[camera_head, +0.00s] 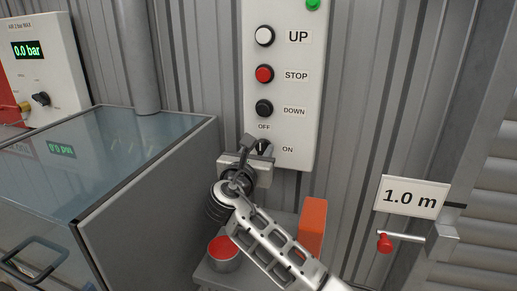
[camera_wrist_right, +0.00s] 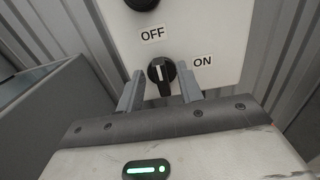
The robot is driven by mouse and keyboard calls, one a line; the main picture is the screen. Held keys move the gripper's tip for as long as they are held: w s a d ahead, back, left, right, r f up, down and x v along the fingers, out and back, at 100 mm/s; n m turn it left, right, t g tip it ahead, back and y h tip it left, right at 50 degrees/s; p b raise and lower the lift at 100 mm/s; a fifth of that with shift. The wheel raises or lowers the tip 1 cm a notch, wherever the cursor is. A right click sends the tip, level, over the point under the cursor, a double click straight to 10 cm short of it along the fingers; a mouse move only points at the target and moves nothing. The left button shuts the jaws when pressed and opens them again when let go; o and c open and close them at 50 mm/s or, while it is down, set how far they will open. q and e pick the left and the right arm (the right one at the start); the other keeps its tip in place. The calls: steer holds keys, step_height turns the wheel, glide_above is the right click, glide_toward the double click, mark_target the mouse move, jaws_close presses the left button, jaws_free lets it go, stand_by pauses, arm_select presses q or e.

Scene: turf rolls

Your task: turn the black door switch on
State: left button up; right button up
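The black door switch (camera_wrist_right: 161,73) is a round knob with a white line on the white control panel (camera_head: 288,60). In the right wrist view its line points up, slightly left, nearer the OFF label (camera_wrist_right: 153,34) than the ON label (camera_wrist_right: 203,61). My right gripper (camera_wrist_right: 160,90) is open, with one finger on each side of the knob and gaps showing on both sides. In the head view my right gripper (camera_head: 254,148) is in front of the panel's lower end and partly hides the switch. My left gripper is not in view.
Above the switch are the UP (camera_head: 265,36), STOP (camera_head: 264,74) and DOWN (camera_head: 264,108) buttons. A glass-topped cabinet (camera_head: 130,150) stands at left. Below are a red-topped cup (camera_head: 223,252) and an orange block (camera_head: 312,228). A red-handled lever (camera_head: 385,243) sits at right.

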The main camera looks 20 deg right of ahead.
steer(key=shift+w+d, duration=0.2)
steer(key=shift+w, duration=0.1)
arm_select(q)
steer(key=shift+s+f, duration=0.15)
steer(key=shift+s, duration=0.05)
arm_select(e)
jaws_close()
